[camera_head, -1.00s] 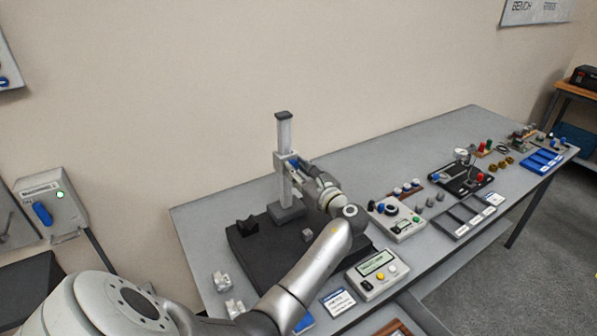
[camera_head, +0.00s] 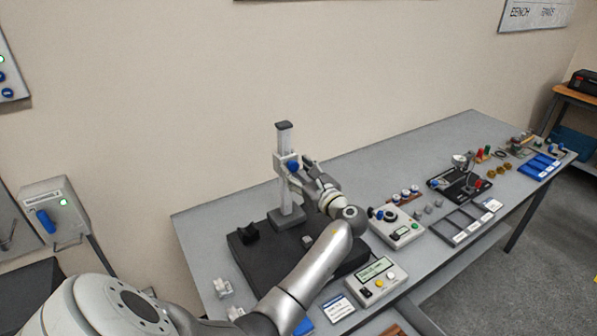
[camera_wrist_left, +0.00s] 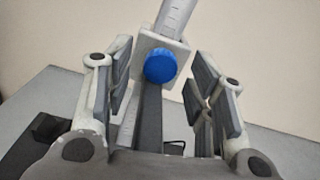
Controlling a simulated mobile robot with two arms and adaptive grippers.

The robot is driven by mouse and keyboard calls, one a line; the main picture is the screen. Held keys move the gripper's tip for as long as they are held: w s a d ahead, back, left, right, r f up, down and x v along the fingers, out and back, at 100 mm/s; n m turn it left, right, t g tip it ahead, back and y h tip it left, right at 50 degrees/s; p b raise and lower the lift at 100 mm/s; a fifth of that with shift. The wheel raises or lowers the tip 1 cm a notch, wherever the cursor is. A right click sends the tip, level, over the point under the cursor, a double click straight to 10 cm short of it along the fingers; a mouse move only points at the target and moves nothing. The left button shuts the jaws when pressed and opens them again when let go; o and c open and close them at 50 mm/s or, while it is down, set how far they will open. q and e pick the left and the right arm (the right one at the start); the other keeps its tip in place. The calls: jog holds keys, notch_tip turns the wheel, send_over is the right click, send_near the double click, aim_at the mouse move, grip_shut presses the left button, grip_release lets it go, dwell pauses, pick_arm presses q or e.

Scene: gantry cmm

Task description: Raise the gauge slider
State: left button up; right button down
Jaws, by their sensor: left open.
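The height gauge is an upright grey column (camera_head: 284,139) on a dark plate (camera_head: 243,259) on the bench. Its slider (camera_head: 281,165) is a pale block with a blue knob (camera_head: 293,166), partway up the column. In the left wrist view the slider (camera_wrist_left: 148,44) and its blue knob (camera_wrist_left: 160,66) are centred between the fingers. My left gripper (camera_head: 303,169) is in front of the slider. In the wrist view its fingers (camera_wrist_left: 162,92) are open on either side of the knob, with gaps to both sides. My right gripper is not in view.
A control box (camera_head: 398,228) and a display unit (camera_head: 376,283) stand right of the plate. A black block (camera_head: 248,233) and a small grey cube (camera_head: 307,241) sit on the plate. Trays and small parts line the bench's right side.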

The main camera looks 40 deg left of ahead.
pick_arm(q)
jog(key=v, duration=1.2)
jog(key=shift+d, duration=0.1)
